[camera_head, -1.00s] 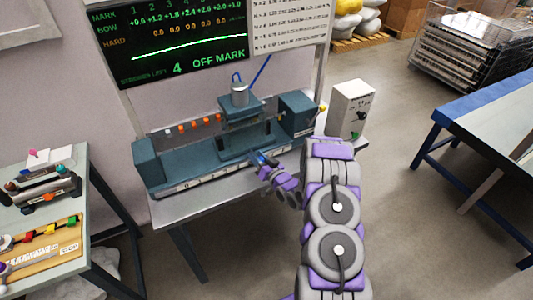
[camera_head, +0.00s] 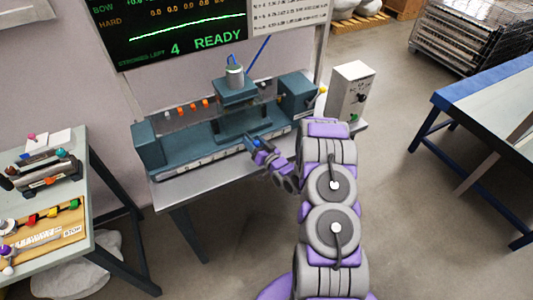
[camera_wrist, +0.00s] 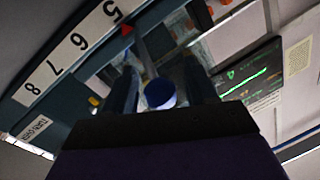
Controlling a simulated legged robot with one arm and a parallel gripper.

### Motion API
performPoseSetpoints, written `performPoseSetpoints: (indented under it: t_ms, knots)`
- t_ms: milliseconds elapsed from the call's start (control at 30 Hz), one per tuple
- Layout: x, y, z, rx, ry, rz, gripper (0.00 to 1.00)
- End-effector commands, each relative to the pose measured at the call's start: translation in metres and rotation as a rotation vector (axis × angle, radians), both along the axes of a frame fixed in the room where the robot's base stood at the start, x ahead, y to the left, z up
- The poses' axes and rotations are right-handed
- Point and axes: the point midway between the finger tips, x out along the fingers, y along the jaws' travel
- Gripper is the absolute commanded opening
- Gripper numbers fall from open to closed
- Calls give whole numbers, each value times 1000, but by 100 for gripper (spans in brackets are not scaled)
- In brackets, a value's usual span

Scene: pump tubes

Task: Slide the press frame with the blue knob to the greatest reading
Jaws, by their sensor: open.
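The teal press frame (camera_head: 236,95) stands on the long teal bench press (camera_head: 180,150), right of its middle. In the wrist view, the round blue knob (camera_wrist: 160,94) lies between the two fingers of my gripper (camera_wrist: 162,88). The fingers are open, one on each side of the knob; contact cannot be told. In the head view, my gripper (camera_head: 252,147) is at the front of the press frame and mostly covers the knob. A red pointer (camera_wrist: 127,29) shows beside the 5 on the number strip (camera_wrist: 72,48).
The display (camera_head: 165,30) reads READY, with 4 strokes left; its top is cut off. A grey control box (camera_head: 350,90) stands right of the press. A side table (camera_head: 85,190) with tools is at left, a blue-edged table (camera_head: 490,95) at right. Floor between is clear.

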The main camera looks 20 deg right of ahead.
Motion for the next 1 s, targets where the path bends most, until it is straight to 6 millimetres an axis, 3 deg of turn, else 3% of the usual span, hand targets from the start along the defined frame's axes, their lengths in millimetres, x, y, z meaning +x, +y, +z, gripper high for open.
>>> performPoseSetpoints:
  t_ms: [600,1000]
  knots:
    - [-109,-25,-1,5,5,-5,56]
    - [-156,-34,-1,4,2,-2,56]
